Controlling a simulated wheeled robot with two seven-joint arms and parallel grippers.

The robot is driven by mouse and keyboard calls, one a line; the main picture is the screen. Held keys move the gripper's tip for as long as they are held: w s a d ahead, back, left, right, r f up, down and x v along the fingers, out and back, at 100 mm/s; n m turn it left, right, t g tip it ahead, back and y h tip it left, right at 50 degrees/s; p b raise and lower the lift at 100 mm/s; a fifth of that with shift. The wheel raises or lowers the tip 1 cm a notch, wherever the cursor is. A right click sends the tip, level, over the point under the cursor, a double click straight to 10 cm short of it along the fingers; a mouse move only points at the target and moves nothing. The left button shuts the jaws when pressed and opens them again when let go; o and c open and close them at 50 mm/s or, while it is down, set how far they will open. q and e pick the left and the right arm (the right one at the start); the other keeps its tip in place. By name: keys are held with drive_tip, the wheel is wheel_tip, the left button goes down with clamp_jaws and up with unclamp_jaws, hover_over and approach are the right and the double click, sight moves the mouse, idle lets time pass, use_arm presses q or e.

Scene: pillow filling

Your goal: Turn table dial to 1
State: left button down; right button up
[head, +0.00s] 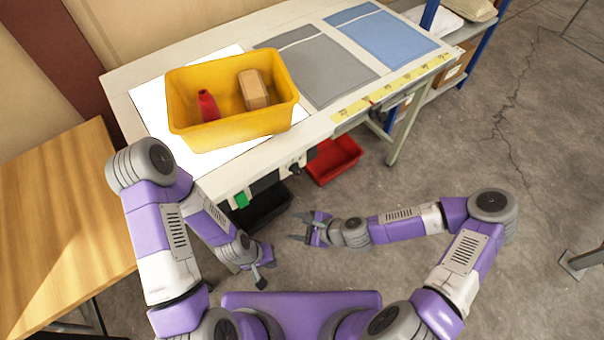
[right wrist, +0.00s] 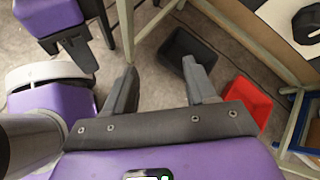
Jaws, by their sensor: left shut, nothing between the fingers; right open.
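The table dial appears to be the small dark knob (head: 295,168) on the front edge of the white table (head: 220,180); its setting is too small to read. A black knob (right wrist: 307,22) on a white surface also shows at the top right of the right wrist view. My left gripper (head: 262,281) is shut and empty, low in front of the table and below the knob. My right gripper (head: 306,229) is open and empty, also in front of the table; its spread fingers show in the right wrist view (right wrist: 160,88). Neither gripper touches the knob.
A yellow bin (head: 232,132) on the table holds a red object (head: 208,106) and a tan block (head: 253,89). Grey (head: 325,72) and blue (head: 382,42) cloths lie right of it. Red (head: 333,160) and black (head: 265,204) bins sit below. A wooden table (head: 65,220) stands left.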

sight(299, 172)
drive_tip(key=w+d+r+m+t+b, duration=0.1)
drive_tip(key=w+d+r+m+t, duration=0.45)
drive_tip(key=w+r+m, duration=0.4)
drive_tip(key=shift+m, duration=0.65)
drive_tip(key=x, duration=0.2)
drive_tip(key=b+x, duration=0.1)
drive_tip(key=x, duration=0.2)
drive_tip(key=f+b+x, duration=0.1)
drive_tip(key=x, duration=0.2)
drive_tip(key=shift+s+d+f, duration=0.1)
drive_tip(key=shift+d, duration=0.2)
drive_tip(key=c, duration=1)
